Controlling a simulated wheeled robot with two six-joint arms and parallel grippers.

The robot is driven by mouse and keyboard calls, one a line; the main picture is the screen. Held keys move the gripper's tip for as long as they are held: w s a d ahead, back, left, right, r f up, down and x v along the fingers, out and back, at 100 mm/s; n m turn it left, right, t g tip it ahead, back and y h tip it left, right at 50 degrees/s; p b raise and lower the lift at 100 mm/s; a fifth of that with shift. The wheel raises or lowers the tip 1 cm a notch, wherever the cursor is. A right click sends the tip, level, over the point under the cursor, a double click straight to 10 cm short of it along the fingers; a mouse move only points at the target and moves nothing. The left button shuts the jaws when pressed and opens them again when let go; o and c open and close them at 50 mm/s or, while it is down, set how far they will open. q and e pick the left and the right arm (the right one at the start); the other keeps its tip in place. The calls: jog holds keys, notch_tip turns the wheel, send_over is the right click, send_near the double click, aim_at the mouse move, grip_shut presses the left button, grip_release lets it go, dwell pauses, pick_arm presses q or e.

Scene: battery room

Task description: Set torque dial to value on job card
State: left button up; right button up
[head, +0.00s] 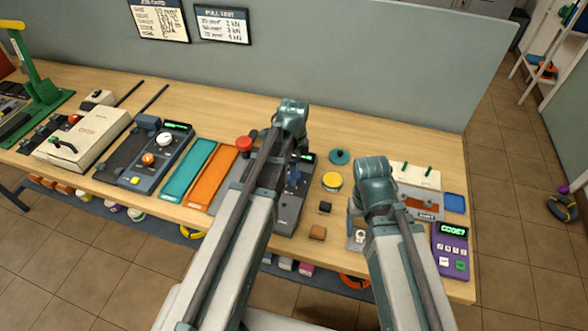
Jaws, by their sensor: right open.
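The job card (160,18) hangs on the grey partition at the top left; its writing is too small to read surely. A dark panel (120,158) on the left of the table carries a white knob (164,139), an orange knob (148,159) and a green display (176,126). I cannot tell whether either knob is the torque dial. A second dark device (287,212) with a small display (303,157) is partly hidden by my left arm. My left gripper is hidden. My right gripper (356,212) is open, mostly behind its own wrist, right of the yellow-topped round piece (332,181).
A teal tray (187,170) and an orange tray (211,178) lie left of my left arm. A cream box (83,136) and green press (35,85) stand far left. A purple keypad (450,249) is at the right front. Bare wood lies along the back.

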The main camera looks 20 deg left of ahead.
pick_arm(q)
notch_tip(320, 180, up, 13)
jog(key=p, duration=1.2)
jog(key=shift+f, duration=0.15)
jog(key=s+d+f+n+b, duration=0.3)
jog(key=s+d+n, duration=0.2)
jog(key=s+n, duration=0.1)
jog(key=s+d+f+n+y+b, duration=0.1)
jog(key=s+d+f+n+b, duration=0.2)
jog(key=s+d+n, duration=0.2)
jog(key=s, duration=0.3)
jog(key=shift+s+d+f+n+b, duration=0.25)
jog(key=shift+s+f+n+b, duration=0.05)
jog(key=shift+n, duration=0.1)
